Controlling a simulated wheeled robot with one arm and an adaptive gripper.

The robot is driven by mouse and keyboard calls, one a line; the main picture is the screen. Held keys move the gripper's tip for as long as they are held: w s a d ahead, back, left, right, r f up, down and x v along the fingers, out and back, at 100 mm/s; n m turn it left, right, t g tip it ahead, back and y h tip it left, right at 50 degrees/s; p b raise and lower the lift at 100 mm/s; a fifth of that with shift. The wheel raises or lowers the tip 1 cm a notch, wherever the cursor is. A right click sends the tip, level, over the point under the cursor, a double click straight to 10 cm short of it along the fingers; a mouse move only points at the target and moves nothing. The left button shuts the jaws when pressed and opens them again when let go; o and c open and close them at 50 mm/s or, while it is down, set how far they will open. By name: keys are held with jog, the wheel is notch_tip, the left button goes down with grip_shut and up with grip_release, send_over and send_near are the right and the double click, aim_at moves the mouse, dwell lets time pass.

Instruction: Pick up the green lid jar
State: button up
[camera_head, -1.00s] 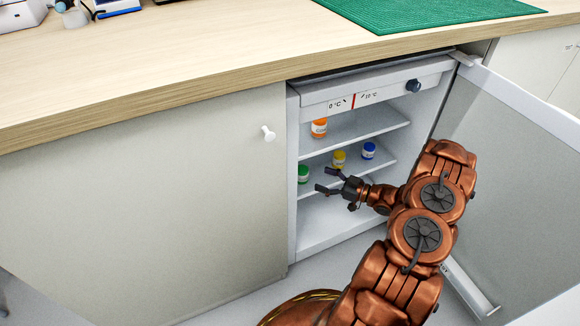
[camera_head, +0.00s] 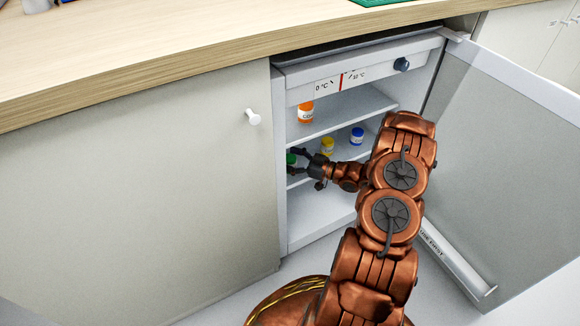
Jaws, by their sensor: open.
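The green lid jar (camera_head: 291,160) stands at the left end of the middle shelf inside the open fridge, near its left wall. My gripper (camera_head: 296,162) is open, with its fingers reaching to the jar. The fingers hide part of the jar, and I cannot tell whether they touch it.
On the same shelf stand a yellow jar (camera_head: 327,146) and a blue jar (camera_head: 357,136), to the right of the green one. An orange jar (camera_head: 306,112) stands on the upper shelf (camera_head: 350,112). The fridge door (camera_head: 510,170) is open to the right.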

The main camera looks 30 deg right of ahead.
jog(key=shift+w+a, duration=0.1)
jog(key=shift+w, duration=0.05)
jog(key=shift+c, duration=0.3)
jog(key=c, duration=1.3)
